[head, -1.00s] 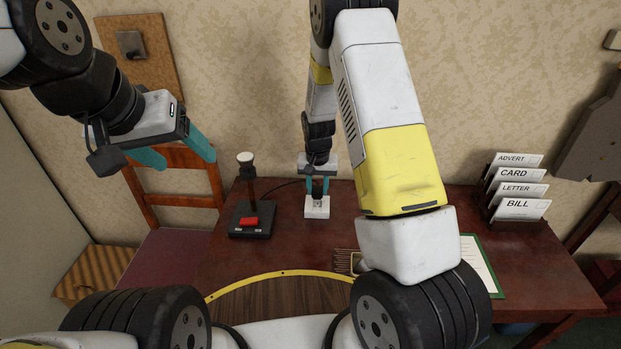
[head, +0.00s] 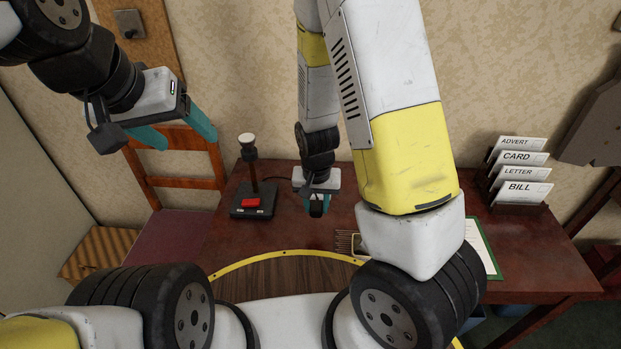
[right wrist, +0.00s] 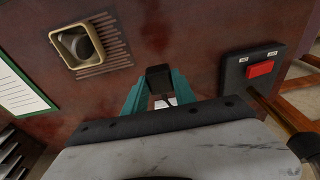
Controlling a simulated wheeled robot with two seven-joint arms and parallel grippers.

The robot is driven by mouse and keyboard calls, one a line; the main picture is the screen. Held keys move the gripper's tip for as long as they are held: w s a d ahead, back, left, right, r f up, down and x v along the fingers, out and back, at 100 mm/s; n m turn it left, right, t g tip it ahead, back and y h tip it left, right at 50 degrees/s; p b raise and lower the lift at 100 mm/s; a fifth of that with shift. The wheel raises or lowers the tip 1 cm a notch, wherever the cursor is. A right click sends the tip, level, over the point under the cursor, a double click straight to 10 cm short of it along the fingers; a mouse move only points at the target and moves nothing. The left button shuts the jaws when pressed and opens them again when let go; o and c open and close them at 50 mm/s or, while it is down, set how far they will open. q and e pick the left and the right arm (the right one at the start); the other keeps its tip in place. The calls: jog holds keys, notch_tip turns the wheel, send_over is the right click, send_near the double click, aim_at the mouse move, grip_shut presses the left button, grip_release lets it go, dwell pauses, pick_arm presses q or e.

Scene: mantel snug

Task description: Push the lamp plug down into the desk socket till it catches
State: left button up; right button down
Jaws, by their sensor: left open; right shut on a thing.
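The black lamp plug (right wrist: 159,76) is between the teal fingertips of my right gripper (right wrist: 160,88), which is shut on it. In the head view the plug (head: 316,209) shows dark at the tips of my right gripper (head: 317,204), above the desk. A cream square fitting with a round recess, apparently the desk socket (right wrist: 76,48), lies upper left of the plug in the right wrist view, apart from it. In the head view this socket (head: 359,243) is partly covered by my right arm. My left gripper (head: 188,137) is open and empty at upper left.
The lamp (head: 254,202), with a black base and red button, stands left of my right gripper. A slatted strip (right wrist: 108,35) adjoins the socket. A white piece (right wrist: 165,102) shows between the fingers. A letter rack (head: 520,190) and green-edged paper (head: 484,248) are at right.

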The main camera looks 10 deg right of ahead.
jog(key=shift+w, duration=0.1)
jog(key=w+d+r, duration=0.2)
jog(key=w+d, duration=0.1)
jog(key=w, duration=1.2)
jog(key=shift+w+d, duration=0.15)
jog(key=shift+w, duration=0.15)
jog(key=shift+f, duration=2.9)
jog(key=shift+f, duration=0.6)
jog(key=c, duration=0.9)
grip_release()
jog(key=shift+c, duration=0.2)
jog(key=shift+r, duration=0.1)
